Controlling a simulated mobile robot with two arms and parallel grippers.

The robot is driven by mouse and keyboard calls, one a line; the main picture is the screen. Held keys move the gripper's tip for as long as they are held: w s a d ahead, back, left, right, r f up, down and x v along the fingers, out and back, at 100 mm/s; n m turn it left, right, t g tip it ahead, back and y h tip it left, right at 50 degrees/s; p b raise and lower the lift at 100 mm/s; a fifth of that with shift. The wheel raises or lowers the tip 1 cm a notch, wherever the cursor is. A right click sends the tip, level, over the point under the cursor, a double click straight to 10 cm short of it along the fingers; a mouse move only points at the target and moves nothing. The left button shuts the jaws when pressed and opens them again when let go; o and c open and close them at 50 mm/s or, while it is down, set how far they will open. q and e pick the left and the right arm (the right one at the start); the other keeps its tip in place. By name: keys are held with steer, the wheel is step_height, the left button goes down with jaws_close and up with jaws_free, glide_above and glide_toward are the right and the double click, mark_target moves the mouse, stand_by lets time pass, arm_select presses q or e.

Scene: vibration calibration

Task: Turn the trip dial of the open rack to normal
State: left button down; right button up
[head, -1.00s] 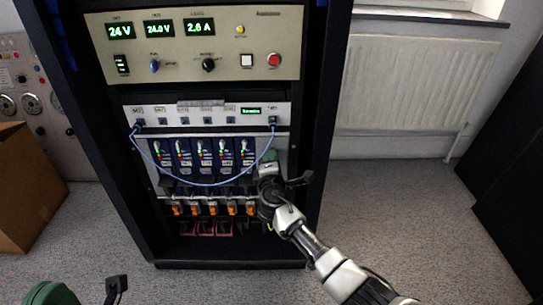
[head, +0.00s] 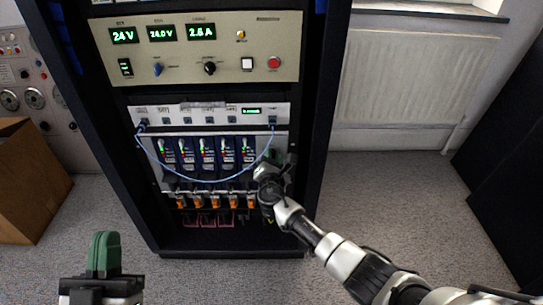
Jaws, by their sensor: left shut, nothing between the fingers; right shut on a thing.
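The open rack (head: 318,120) is a tall black frame with several panels. My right gripper (head: 276,158) reaches in to the right end of the row of blue modules (head: 208,152). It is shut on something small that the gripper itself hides. I cannot tell the trip dial's pointer or marks there. The cream top panel carries a blue knob (head: 157,69) and a black knob (head: 209,68), both untouched. My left gripper (head: 104,253) is shut and empty at the lower left, in front of the rack, its green fingers together and pointing up.
A blue cable (head: 205,182) hangs in a loop across the modules, close to my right gripper. Orange-topped parts (head: 215,201) line the row below. A cardboard box (head: 30,185) stands left, a radiator (head: 415,80) right. The grey floor between is clear.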

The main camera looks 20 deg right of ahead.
arm_select(q)
steer(key=shift+w+f+g, duration=0.2)
steer(key=shift+f+g, duration=0.15)
steer(key=shift+g, duration=0.05)
arm_select(e)
steer(key=shift+a+f, duration=0.1)
steer(key=o, duration=0.9)
arm_select(q)
step_height(320, 180, down, 10)
steer(key=a+g+y+p, duration=0.2)
steer(key=g+y+p, duration=0.1)
steer(key=g, duration=0.6)
steer(key=shift+p, duration=0.3)
arm_select(e)
steer(key=v, duration=1)
steer(key=shift+s, duration=0.4)
